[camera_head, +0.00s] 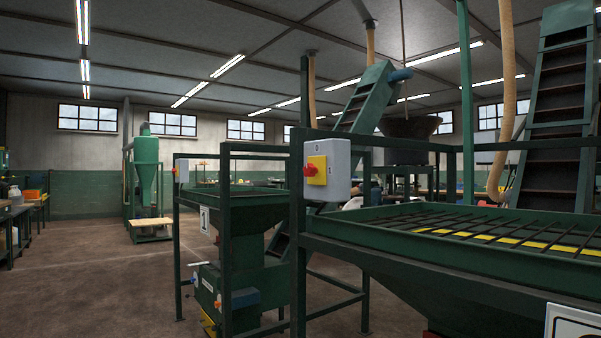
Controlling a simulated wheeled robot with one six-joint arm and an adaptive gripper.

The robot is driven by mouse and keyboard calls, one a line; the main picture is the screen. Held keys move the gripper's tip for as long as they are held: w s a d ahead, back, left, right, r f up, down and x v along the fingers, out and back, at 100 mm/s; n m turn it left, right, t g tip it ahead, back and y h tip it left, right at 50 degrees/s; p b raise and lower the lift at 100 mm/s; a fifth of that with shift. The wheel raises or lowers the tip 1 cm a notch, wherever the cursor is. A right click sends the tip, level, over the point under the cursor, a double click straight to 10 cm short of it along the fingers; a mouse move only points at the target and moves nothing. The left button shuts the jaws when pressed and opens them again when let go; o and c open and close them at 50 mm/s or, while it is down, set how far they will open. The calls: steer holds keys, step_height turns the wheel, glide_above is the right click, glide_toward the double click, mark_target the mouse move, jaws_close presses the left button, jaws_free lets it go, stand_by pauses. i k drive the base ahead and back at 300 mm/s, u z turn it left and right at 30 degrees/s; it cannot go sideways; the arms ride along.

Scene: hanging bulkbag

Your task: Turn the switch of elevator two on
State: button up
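A grey switch box (341,163) is mounted on a dark green post of the near frame, at the centre. It has a yellow plate (318,172) with a red knob (309,170), a "0" above and a "1" at the right. I cannot tell which mark the knob points to. A smaller switch box (182,171) with a red knob is on the farther frame at the left. A white sign (204,219) there seems to read "1". A sign (572,324) at the lower right is cut off and its number is unclear. My gripper is not in view.
The near green hopper (400,243) with a dark grid fills the right. A farther hopper (255,220) stands behind the left posts. Inclined conveyors (560,110) rise at the back. Brown floor (90,285) is open at the left, with a bench (27,213) at its edge.

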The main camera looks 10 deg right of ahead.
mark_target(310, 170)
steer(key=z, duration=0.8)
steer(key=k, duration=0.1)
steer(key=u, duration=1.4)
steer(key=i, duration=0.9)
steer(key=z, duration=0.25)
